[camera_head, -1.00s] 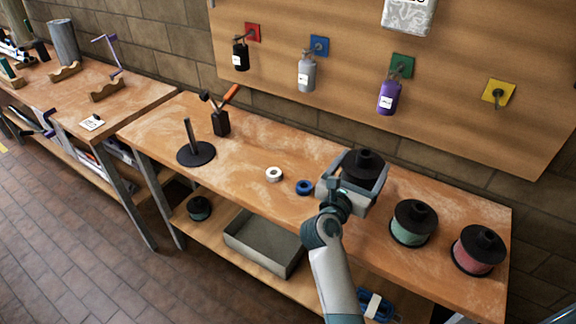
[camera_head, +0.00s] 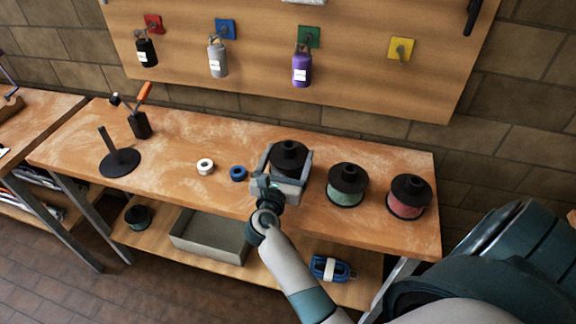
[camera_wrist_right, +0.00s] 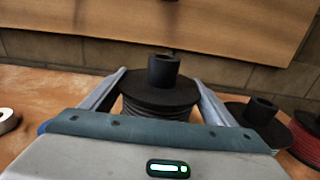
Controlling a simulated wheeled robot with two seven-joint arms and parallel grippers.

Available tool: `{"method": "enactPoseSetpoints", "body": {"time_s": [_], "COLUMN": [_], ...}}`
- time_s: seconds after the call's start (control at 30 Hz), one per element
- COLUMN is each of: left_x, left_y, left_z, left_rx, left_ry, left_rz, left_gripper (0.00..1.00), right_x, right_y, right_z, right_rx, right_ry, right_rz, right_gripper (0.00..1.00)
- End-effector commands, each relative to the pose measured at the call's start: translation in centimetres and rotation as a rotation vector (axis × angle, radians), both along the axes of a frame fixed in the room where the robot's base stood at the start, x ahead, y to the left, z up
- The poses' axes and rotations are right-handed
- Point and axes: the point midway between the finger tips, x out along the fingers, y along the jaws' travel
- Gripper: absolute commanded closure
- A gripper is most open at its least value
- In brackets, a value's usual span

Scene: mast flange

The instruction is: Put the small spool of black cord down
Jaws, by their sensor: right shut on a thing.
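The small spool of black cord (camera_head: 289,157) has black flanges and a raised black hub. It is upright over the workbench (camera_head: 75,150), in line with the green and red spools. My right gripper (camera_head: 290,162) is shut on it, with one finger on each side. The right wrist view shows the spool (camera_wrist_right: 160,98) between the two fingers. The gripper body hides the spool's lower edge, so I cannot tell whether it touches the bench top. My left gripper is not in view.
A green spool (camera_head: 347,186) and a red spool (camera_head: 410,198) stand close to the right. A blue tape roll (camera_head: 238,173) and a white one (camera_head: 205,167) lie to the left. A black stand with a post (camera_head: 119,162) is farther left.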

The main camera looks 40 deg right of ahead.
Motion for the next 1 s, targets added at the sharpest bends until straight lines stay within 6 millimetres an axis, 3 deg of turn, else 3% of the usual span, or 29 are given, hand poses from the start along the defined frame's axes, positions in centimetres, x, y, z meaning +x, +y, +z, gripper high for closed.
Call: {"method": "enactPoseSetpoints", "body": {"time_s": [0.17, 0.53, 0.97, 1.0], "left_x": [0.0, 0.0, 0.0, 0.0], "left_y": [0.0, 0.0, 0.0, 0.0], "left_z": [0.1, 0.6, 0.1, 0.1], "left_rx": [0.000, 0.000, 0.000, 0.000], "left_ry": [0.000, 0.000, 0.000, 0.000], "left_rz": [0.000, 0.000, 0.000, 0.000], "left_gripper": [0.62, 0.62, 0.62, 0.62], "right_x": [0.0, 0.0, 0.0, 0.0], "right_y": [0.0, 0.0, 0.0, 0.0], "right_z": [-0.2, -3.9, -4.5, -4.5], "right_rx": [-0.001, -0.003, 0.000, 0.000], "right_ry": [0.000, 0.002, -0.001, 0.000], "right_rz": [0.000, 0.001, 0.001, 0.001], "right_gripper": [0.52, 0.52, 0.52, 0.17]}}
